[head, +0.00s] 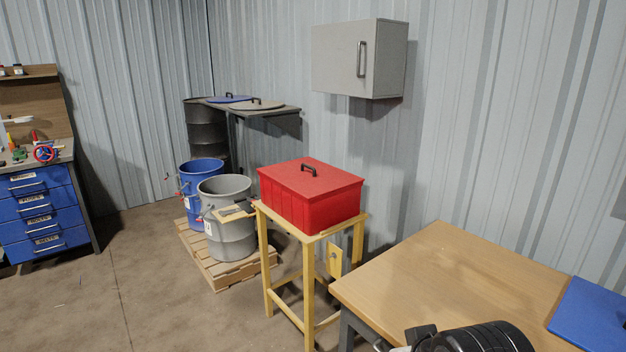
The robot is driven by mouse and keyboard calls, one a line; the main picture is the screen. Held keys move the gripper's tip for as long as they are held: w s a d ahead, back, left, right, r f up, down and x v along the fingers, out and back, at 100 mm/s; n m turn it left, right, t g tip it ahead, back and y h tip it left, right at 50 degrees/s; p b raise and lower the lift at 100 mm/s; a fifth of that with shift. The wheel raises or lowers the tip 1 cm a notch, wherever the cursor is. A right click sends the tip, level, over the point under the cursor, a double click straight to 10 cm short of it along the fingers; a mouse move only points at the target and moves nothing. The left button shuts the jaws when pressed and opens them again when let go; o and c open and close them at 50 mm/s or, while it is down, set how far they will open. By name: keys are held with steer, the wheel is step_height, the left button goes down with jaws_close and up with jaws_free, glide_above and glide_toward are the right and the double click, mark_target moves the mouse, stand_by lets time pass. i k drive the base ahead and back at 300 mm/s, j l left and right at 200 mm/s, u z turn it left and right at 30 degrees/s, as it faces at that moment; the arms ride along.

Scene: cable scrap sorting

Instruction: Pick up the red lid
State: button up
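The red lid (312,176) is flat with a black handle (308,168) on top. It sits on a red box (320,213) and covers its top. The box stands on a yellow wooden stand (266,253) in the middle of the head view. Black and grey parts of my arm show at the bottom edge, over the front of the wooden table. They are well below and to the right of the lid. I cannot make out my gripper's fingertips there.
A wooden table (440,262) with a blue panel (592,316) fills the right front. Blue (201,178) and grey (228,238) barrels stand on a pallet (215,272) left of the stand. A grey cabinet (350,60) hangs above. Floor is clear at front left.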

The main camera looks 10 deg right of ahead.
mark_target(309, 178)
steer(key=i+j+z, duration=0.1)
steer(key=i+j, duration=0.25)
steer(key=i+j+z, duration=0.1)
steer(key=i+j, duration=0.25)
steer(key=i+j+z, duration=0.1)
steer(key=i+j, duration=0.25)
steer(key=i+j+z, duration=0.1)
steer(key=i+j, duration=0.2)
steer(key=j, duration=0.25)
steer(key=i+j+z, duration=0.1)
steer(key=i+j, duration=0.2)
steer(key=j, duration=0.15)
steer(key=i+j+z, duration=0.1)
steer(key=i+z, duration=0.2)
steer(key=i, duration=0.6)
